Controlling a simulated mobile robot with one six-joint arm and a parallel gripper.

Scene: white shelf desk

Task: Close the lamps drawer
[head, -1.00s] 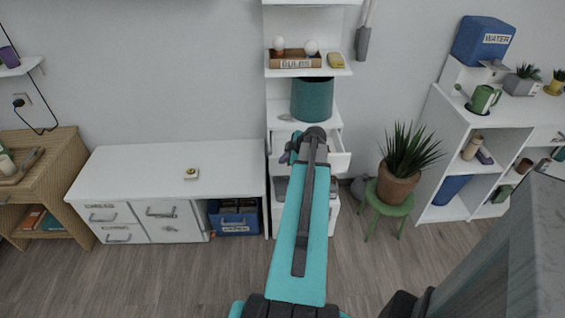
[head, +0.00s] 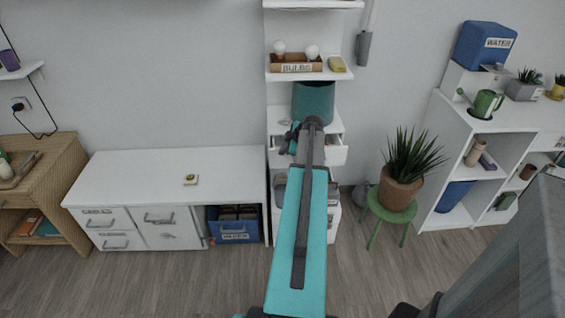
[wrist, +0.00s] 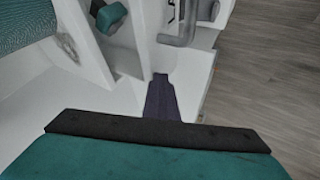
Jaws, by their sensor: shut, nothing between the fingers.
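The white drawer (head: 335,156) stands pulled out from the narrow white shelf unit, below the teal cylinder. My arm hides its left and middle parts. In the wrist view, a white front shows a partly cut-off label (wrist: 174,10) and a grey handle (wrist: 186,27); the full word cannot be read. My gripper (wrist: 162,82) is shut and empty, its dark fingers over a white surface below that handle. Whether they touch it is unclear. In the head view, my arm covers most of the gripper.
The teal cylinder (head: 313,103) stands on the shelf above the drawer. The bulbs box (head: 296,65) is higher up. A plant in a pot (head: 399,190) on a green stool (head: 390,212) stands to the right. A white desk (head: 150,180) is at left.

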